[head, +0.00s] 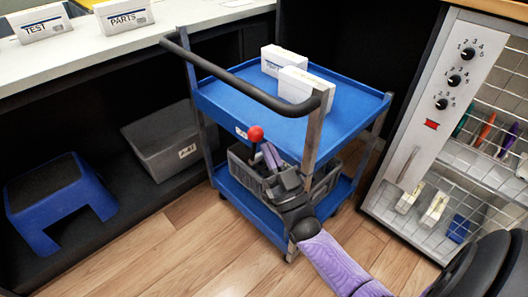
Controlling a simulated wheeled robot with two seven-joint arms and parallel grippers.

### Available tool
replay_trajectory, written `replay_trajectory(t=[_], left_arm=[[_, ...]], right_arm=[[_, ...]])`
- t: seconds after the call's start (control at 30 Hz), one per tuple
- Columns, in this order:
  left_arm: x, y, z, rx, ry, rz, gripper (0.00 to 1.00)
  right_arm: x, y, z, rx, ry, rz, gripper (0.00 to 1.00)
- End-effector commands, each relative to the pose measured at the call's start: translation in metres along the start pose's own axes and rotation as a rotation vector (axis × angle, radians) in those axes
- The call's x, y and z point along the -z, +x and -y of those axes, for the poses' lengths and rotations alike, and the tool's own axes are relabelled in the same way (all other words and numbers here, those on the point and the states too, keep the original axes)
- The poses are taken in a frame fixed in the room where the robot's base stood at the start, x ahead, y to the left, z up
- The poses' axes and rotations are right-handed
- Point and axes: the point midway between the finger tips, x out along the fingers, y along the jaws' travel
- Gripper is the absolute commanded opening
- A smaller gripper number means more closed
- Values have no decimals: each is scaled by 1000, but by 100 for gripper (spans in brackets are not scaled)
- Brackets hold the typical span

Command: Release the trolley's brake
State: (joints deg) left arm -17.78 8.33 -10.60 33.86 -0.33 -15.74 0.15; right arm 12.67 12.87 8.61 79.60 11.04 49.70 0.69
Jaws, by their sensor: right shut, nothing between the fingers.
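The trolley has a blue top shelf (340,115), a blue lower shelf (243,203), grey posts and a black push handle (235,80). A brake lever with a red ball knob (256,133) stands at the trolley's near side, its dark shaft below the knob. My right gripper (269,155) is shut and empty, its purple fingers just right of and below the knob. I cannot tell if they touch the lever. The lever's lower end is partly hidden near the gripper. My left gripper is not in view.
White boxes (306,86) sit on the top shelf, and a grey crate (240,172) is on the lower shelf. A blue step stool (52,190) and a grey bin (162,140) are at left under the counter (75,60). A dial panel (445,100) with wire racks stands at right. Wooden floor is clear in front.

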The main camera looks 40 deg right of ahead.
Motion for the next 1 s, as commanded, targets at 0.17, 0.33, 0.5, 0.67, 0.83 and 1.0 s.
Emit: replay_trajectory(t=[0.17,0.33,0.5,0.67,0.83,1.0], left_arm=[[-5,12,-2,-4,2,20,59],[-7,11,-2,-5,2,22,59],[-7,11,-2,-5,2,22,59],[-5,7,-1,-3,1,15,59],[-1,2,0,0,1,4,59],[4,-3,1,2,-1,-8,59]], right_arm=[[-14,9,0,0,0,2,0],[-14,13,0,0,0,-1,0],[-13,13,0,0,0,-1,0],[-12,15,0,3,-2,12,0],[-12,18,1,8,-7,39,0],[-12,21,1,12,-11,62,0]])
